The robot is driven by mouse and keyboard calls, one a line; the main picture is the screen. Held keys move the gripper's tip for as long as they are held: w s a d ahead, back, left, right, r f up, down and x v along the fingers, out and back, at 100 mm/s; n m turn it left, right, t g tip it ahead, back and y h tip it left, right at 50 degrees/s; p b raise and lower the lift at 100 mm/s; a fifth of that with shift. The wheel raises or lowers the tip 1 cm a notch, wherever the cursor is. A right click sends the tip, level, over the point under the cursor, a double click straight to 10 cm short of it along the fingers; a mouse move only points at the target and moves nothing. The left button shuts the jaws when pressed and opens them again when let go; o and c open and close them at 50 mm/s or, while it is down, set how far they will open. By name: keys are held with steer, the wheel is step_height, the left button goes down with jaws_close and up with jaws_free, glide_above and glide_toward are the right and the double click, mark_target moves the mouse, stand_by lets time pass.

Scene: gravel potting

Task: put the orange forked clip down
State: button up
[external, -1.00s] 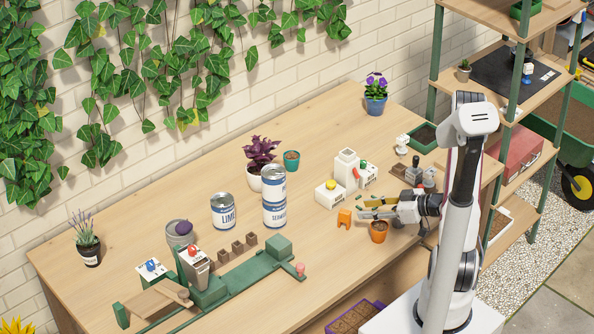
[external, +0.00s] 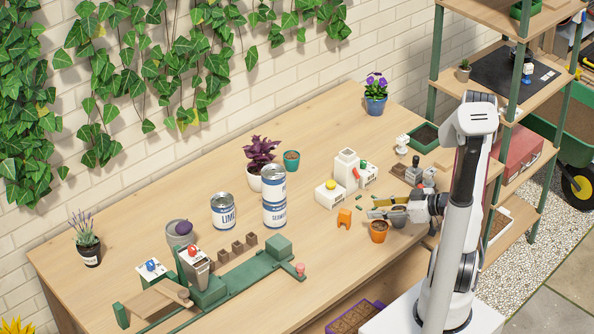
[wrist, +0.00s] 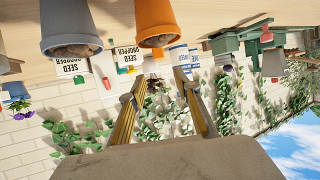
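The orange forked clip (external: 344,218) stands on the tabletop in the external view, just left of the orange pot. My gripper (external: 372,208) is open, with its two fingers apart and pointing left toward the clip. A gap shows between the fingertips and the clip, and nothing is held. In the wrist view, my gripper (wrist: 160,78) also shows spread, empty fingers. I cannot make out the clip surely there.
An orange pot (external: 378,232) and a grey pot (external: 398,219) stand close to my gripper. A white box with a yellow button (external: 328,195) is behind the clip. A green balance-like stand (external: 240,282) is at left. The front middle of the table (external: 310,255) is clear.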

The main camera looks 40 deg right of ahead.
steer(key=shift+w+d+r+g+h, duration=0.1)
steer(key=shift+w+d+g+h, duration=0.25)
steer(key=shift+w, duration=0.2)
step_height(320, 180, up, 14)
steer(key=d+m+g+h, duration=0.2)
steer(key=g+h, duration=0.1)
steer(key=h, duration=0.5)
steer(key=s+a+r+m+g+y, duration=0.1)
steer(key=s+a+r, duration=0.2)
steer(key=s+a, duration=0.5)
steer(key=s+a+r+m+g+y, duration=0.1)
steer(key=s+a+r+g+y, duration=0.1)
steer(key=s+a, duration=0.7)
steer(key=shift+s+a+r+m, duration=0.25)
steer(key=shift+a+r, duration=0.2)
steer(key=shift+a, duration=0.5)
steer(key=shift+y, duration=0.25)
